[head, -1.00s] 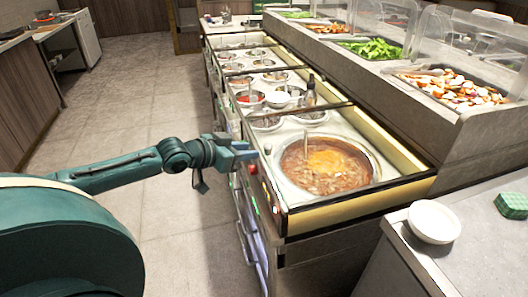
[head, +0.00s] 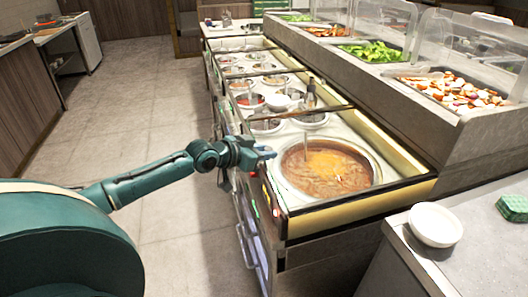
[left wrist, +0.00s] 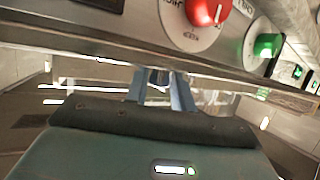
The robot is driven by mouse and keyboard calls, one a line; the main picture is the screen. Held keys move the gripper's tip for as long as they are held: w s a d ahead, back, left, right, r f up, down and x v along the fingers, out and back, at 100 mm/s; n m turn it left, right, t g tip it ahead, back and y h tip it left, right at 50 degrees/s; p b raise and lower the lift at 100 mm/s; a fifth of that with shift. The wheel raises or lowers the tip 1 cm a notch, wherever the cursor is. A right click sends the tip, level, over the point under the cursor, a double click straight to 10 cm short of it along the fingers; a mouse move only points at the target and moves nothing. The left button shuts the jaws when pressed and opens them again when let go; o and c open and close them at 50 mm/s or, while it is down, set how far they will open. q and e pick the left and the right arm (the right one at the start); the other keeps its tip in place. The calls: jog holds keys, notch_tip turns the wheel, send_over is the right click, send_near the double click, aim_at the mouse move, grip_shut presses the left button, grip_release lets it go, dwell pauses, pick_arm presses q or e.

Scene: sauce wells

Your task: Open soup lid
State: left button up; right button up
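The soup well (head: 325,178) is a round metal pot of orange-brown soup with a ladle handle standing in it, at the near end of the counter. A dark-edged frame with a yellow front strip (head: 365,203) surrounds it; I cannot clearly tell a glass lid pane from the opening. My left gripper (head: 266,153) is at the counter's left edge, beside the soup well, with nothing seen in it. In the left wrist view its two blue fingers (left wrist: 160,92) stand apart beneath the counter's control panel. My right gripper is not in view.
A red knob (left wrist: 207,8) and a green knob (left wrist: 268,45) are on the panel close to my left gripper. Smaller sauce wells (head: 265,122) lie farther along. A white bowl (head: 435,224) stands at the right. The floor at the left is clear.

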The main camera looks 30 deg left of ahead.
aim_at(279, 156)
pick_arm(q)
grip_shut()
jog(key=w+d, duration=0.3)
jog(key=shift+w, duration=0.3)
jog(key=shift+o, duration=0.8)
grip_release()
jog(key=shift+s, duration=0.1)
